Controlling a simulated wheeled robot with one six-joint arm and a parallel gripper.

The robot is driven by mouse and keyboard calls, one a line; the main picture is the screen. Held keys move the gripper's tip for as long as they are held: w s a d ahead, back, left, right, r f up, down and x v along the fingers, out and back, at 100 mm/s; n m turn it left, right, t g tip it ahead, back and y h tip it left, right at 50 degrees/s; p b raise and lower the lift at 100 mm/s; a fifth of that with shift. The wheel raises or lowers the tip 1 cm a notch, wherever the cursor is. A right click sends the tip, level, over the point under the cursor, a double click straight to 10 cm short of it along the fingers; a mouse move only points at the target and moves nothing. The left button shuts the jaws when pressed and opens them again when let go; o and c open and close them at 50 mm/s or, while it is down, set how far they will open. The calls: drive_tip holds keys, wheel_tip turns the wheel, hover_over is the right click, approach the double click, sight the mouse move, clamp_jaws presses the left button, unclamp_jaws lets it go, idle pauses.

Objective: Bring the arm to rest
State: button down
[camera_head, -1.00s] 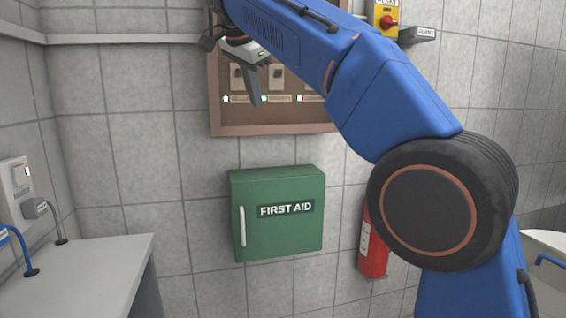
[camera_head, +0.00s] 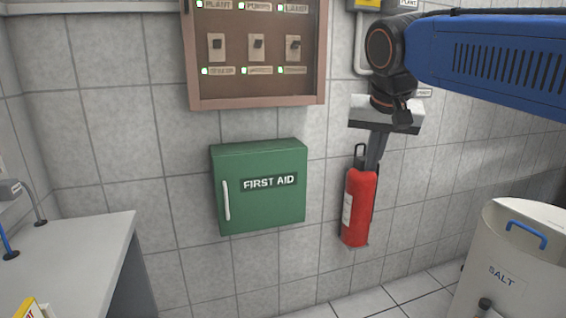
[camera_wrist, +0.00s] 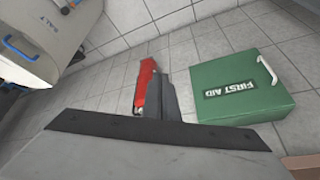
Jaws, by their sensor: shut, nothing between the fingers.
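My blue arm reaches in from the right edge of the head view. My gripper (camera_head: 374,162) hangs from its end, pointing down, with its dark fingers together and nothing between them. In the head view the fingers overlap the upper part of the red fire extinguisher (camera_head: 357,208) on the wall; I cannot tell how far apart they are in depth. In the wrist view my gripper (camera_wrist: 168,80) shows as dark fingers closed together, and the fire extinguisher (camera_wrist: 146,88) is partly hidden behind them.
A green first aid box (camera_head: 258,190) hangs on the tiled wall, left of the extinguisher. Above it is a brown switch board (camera_head: 256,88). A white salt bin (camera_head: 500,275) stands at the lower right. A grey counter (camera_head: 70,250) is at the left.

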drive_tip(key=s+d+f+n, duration=0.1)
drive_tip(key=s+d+f, duration=0.2)
drive_tip(key=s+f, duration=0.4)
drive_tip(key=s+d+f+n, duration=0.1)
drive_tip(key=s+d+f, duration=0.2)
drive_tip(key=s+f, duration=0.3)
drive_tip(key=s+d+f, duration=0.3)
drive_tip(key=s+f, duration=0.4)
drive_tip(key=f, duration=0.7)
drive_tip(key=shift+s+d+n+y, duration=0.25)
drive_tip(key=shift+s+n+y, duration=0.05)
drive_tip(key=shift+s+n, duration=0.1)
